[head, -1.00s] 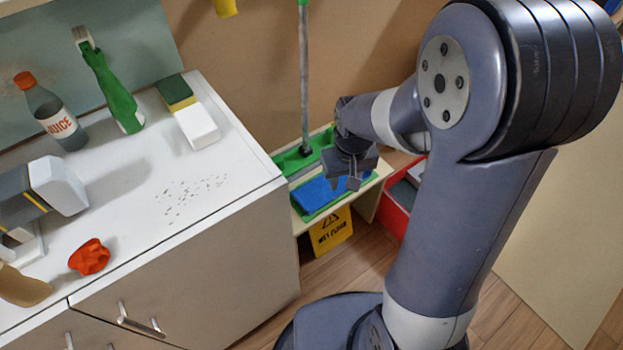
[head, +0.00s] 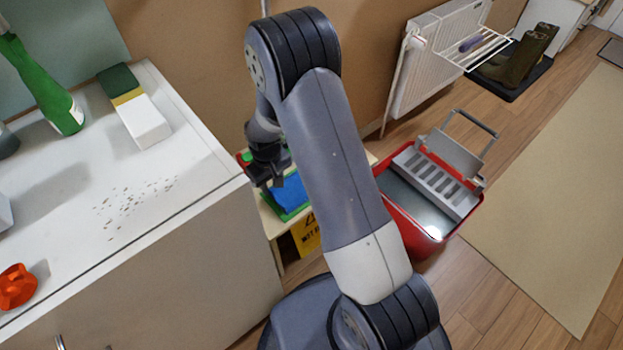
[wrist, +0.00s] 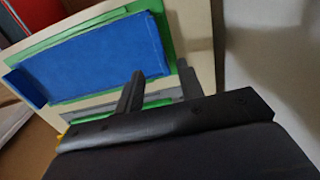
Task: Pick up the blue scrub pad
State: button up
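The blue scrub pad (wrist: 95,58) lies on a green tray (wrist: 164,20) on a low, pale shelf (wrist: 205,40). In the head view, part of the blue pad (head: 291,194) shows beside my arm, and the rest is hidden behind it. A small blue piece (wrist: 24,85) sits at its left end in the wrist view. My gripper (wrist: 160,70) is open, with a gap between its two fingers and nothing held. In that view its fingertips overlap the pad's right end; I cannot tell their height above it. My gripper (head: 270,180) also shows in the head view.
A white cabinet (head: 200,265) stands to the left, with a sponge-like block (head: 140,118) and green bottle (head: 45,85) on top. A red bucket (head: 425,240) with a grey wringer is at right. A yellow sign (head: 307,235) is below the shelf.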

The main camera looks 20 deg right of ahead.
aim_at(274, 196)
notch_tip(274, 196, down, 5)
jog(key=shift+s+a+f+b, duration=0.1)
jog(key=shift+f+b, duration=0.1)
jog(key=shift+b, duration=0.55)
jog(key=shift+r, duration=0.1)
grip_shut()
